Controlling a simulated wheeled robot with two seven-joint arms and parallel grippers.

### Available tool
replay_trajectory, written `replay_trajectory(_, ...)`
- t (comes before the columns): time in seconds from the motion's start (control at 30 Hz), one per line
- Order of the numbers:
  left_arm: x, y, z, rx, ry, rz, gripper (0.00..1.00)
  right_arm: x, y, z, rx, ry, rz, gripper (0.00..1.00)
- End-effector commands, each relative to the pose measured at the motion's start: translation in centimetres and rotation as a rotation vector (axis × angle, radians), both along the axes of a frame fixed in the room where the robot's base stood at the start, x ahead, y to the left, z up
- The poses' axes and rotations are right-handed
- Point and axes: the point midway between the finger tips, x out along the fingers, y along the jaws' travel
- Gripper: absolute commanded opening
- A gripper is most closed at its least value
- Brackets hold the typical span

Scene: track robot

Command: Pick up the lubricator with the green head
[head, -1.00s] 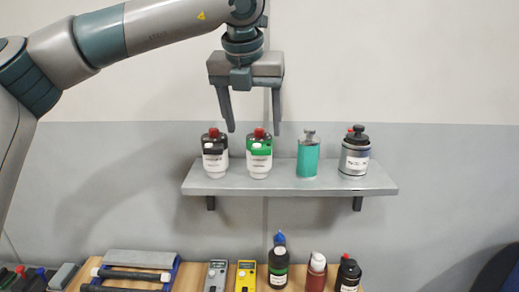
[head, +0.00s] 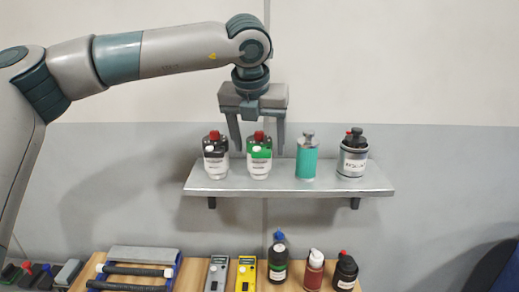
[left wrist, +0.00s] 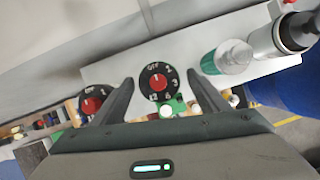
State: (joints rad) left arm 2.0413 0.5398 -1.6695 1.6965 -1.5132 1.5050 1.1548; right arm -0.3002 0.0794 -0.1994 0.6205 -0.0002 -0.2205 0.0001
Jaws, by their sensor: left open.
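The lubricator with the green head (head: 259,156) stands upright on the wall shelf, with a red cap, a green band and a white body. In the left wrist view its dark round dial top (left wrist: 157,80) lies between my fingers. My left gripper (head: 258,149) points down over it, open, with its fingertips beside the top on either side. It also shows in the left wrist view (left wrist: 160,88). A similar lubricator with a black head (head: 215,160) stands just left of it. My right gripper is not in view.
The grey shelf (head: 285,182) also holds a teal canister (head: 307,160) and a grey canister with a black top (head: 353,158) to the right. Below, a wooden bench (head: 192,272) carries bottles, two meters and tools.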

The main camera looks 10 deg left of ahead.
Motion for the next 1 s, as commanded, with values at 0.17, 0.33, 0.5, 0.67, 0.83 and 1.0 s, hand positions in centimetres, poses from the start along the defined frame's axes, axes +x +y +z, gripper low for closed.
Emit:
replay_trajectory(0.17, 0.5, 0.1, -1.2, 0.000, 0.001, 0.001, 0.68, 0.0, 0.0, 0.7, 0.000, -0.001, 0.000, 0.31)
replay_trajectory(0.33, 0.5, 0.1, -1.4, -0.001, 0.000, 0.002, 0.68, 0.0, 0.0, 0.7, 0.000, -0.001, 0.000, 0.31)
replay_trajectory(0.5, 0.5, 0.1, -1.4, 0.000, 0.001, 0.001, 0.68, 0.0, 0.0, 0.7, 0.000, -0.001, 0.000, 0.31)
replay_trajectory(0.67, 0.5, 0.1, -1.4, 0.000, 0.001, 0.001, 0.63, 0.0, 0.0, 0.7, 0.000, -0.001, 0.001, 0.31)
replay_trajectory(0.83, 0.5, 0.1, -1.4, 0.000, 0.001, 0.001, 0.22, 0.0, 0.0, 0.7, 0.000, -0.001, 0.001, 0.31)
replay_trajectory(1.0, 0.5, 0.1, -1.3, -0.001, 0.000, 0.002, 0.18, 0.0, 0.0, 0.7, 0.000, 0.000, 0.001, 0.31)
